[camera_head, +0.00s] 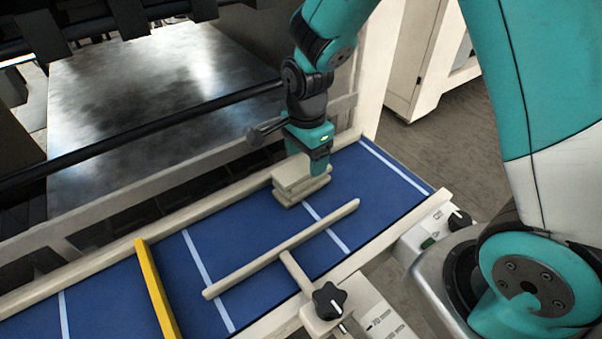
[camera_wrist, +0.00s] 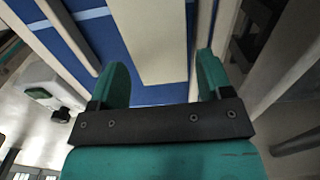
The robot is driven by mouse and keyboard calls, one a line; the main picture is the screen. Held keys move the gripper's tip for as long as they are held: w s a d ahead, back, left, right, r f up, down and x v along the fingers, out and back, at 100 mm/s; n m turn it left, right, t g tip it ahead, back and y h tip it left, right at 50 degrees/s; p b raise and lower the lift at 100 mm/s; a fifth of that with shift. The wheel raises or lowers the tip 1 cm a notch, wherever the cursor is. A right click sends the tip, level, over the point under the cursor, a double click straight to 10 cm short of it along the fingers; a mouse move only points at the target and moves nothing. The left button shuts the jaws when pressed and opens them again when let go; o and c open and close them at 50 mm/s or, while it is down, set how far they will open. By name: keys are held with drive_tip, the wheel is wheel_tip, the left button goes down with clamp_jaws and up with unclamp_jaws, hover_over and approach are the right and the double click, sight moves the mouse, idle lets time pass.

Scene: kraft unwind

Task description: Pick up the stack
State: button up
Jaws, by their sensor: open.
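The stack (camera_head: 291,182) is a small pile of flat cream pieces lying on the blue belt, near its back rail. In the wrist view the top of the stack (camera_wrist: 150,40) shows as a pale rectangle ahead of the fingers. My gripper (camera_head: 318,165) is at the stack's right end in the head view, pointing down. In the wrist view my gripper (camera_wrist: 160,80) is open, with one teal finger to each side of the stack's near end. Whether the fingers touch the stack cannot be told. The finger farther from the head camera is partly hidden.
The blue belt (camera_head: 260,240) has white cross lines and a yellow bar (camera_head: 157,290) at left. A cream guide bar (camera_head: 282,248) with a black knob (camera_head: 328,300) lies in front of the stack. A cream back rail (camera_head: 200,215) runs behind it, before the machine's metal plate (camera_head: 150,110).

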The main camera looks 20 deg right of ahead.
sight(305, 165)
drive_tip(key=shift+s+f+p, duration=0.15)
drive_tip(key=shift+f+p, duration=0.3)
drive_tip(key=shift+f, duration=0.1)
drive_tip(key=shift+s+a+f+p, duration=0.15)
drive_tip(key=shift+f+p, duration=0.75)
drive_tip(key=shift+f, duration=1.25)
drive_tip(key=shift+a, duration=0.1)
drive_tip(key=c, duration=0.7)
